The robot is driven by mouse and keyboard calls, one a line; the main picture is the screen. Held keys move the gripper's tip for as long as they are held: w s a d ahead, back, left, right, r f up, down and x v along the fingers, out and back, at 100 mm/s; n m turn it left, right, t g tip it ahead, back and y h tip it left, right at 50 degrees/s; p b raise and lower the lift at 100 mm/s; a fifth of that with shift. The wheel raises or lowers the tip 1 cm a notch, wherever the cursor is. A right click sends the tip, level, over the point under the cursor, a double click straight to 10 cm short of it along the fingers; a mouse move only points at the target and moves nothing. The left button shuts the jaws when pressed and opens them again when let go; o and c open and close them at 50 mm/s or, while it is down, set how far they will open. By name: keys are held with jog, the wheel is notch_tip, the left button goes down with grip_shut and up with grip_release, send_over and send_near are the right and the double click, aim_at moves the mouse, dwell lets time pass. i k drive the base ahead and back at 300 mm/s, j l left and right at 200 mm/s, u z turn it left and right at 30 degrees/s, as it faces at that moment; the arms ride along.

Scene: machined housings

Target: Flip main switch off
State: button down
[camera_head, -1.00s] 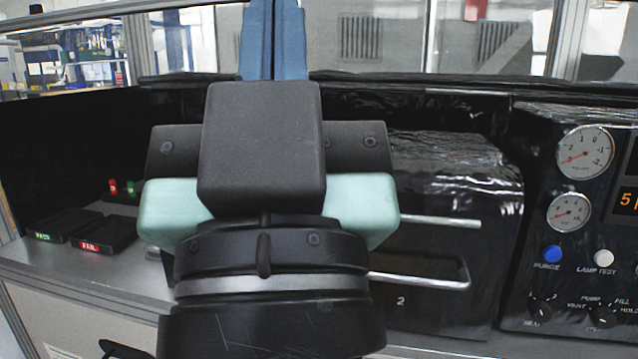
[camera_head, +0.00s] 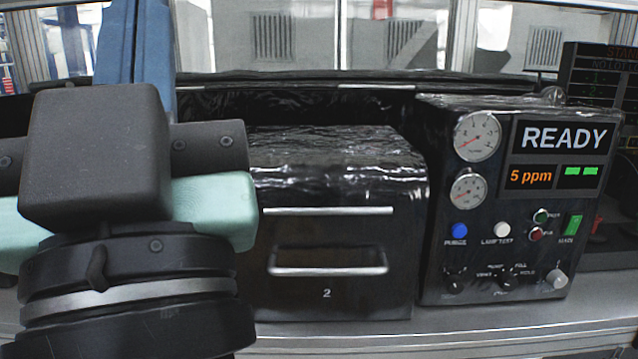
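The main switch (camera_head: 573,225) is a green rocker with a label under it, at the right side of the dark control panel (camera_head: 433,270). It looks lit green. Above it, the panel's display (camera_head: 563,137) reads READY and 5 ppm, with green bars. My gripper (camera_head: 138,40) is at the upper left, its two blue fingers pointing up and away and lying close together with nothing seen between them. Their tips run out of the top of the picture. The gripper is far to the left of the switch and not touching the panel.
A black chamber box (camera_head: 365,240) with a bar handle (camera_head: 328,270), marked 2, stands between my arm and the panel. Gauges, a blue button (camera_head: 459,230), a white button (camera_head: 502,230) and knobs surround the switch. A dark screen (camera_head: 600,85) stands behind on the right.

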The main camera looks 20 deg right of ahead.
aim_at(574, 221)
jog(key=l+z, duration=0.1)
jog(key=z, duration=0.3)
jog(key=i+l+z, duration=0.1)
jog(key=z, duration=0.3)
jog(key=l+z, duration=0.1)
jog(key=z, duration=0.3)
jog(key=i+z, duration=0.15)
jog(key=z, duration=0.2)
